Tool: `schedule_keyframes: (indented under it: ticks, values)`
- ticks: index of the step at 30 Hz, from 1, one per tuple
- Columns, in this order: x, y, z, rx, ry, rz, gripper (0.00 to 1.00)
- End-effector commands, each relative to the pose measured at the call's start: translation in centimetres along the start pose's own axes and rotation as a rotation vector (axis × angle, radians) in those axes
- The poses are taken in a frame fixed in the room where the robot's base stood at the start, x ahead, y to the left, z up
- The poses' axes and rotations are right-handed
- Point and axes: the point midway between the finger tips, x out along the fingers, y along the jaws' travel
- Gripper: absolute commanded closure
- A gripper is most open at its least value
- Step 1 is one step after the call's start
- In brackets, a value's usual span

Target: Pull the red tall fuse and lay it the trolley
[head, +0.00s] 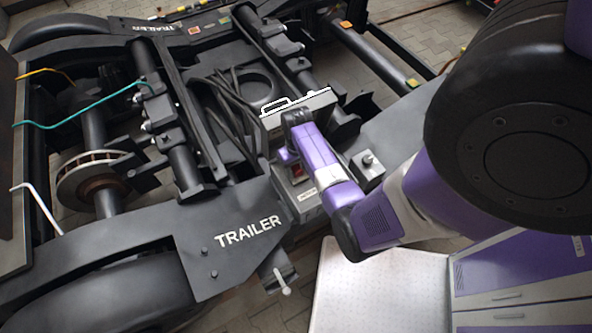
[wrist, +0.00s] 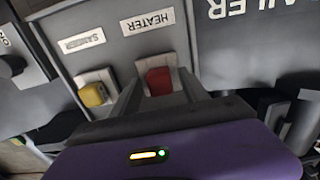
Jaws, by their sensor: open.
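The red fuse (wrist: 159,80) sits in a pale holder under the HEATER label on a grey box (wrist: 60,22). It also shows small in the head view (head: 298,171), partly hidden by my arm. My gripper (wrist: 158,92) is open, with one finger on each side of the red fuse in the wrist view. I cannot tell whether the fingers touch it. The trolley (head: 375,290) appears as a pale, speckled, empty top at the bottom of the head view, right of the grey box.
A yellow fuse (wrist: 93,95) sits beside the red one, under the SANDER label. The raised lid (head: 300,112) of the box stands behind my gripper. A purple-and-white cabinet (head: 520,268) stands at the right.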

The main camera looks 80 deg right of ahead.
Motion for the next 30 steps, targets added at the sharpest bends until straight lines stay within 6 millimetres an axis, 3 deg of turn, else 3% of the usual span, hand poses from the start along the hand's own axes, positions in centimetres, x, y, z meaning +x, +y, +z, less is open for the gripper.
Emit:
schedule_keyframes:
  ticks: [26,30]
  values:
    - [0.02,0.00,-0.01,0.000,0.000,0.000,0.47]
    - [0.02,0.00,-0.01,0.000,0.000,0.000,0.75]
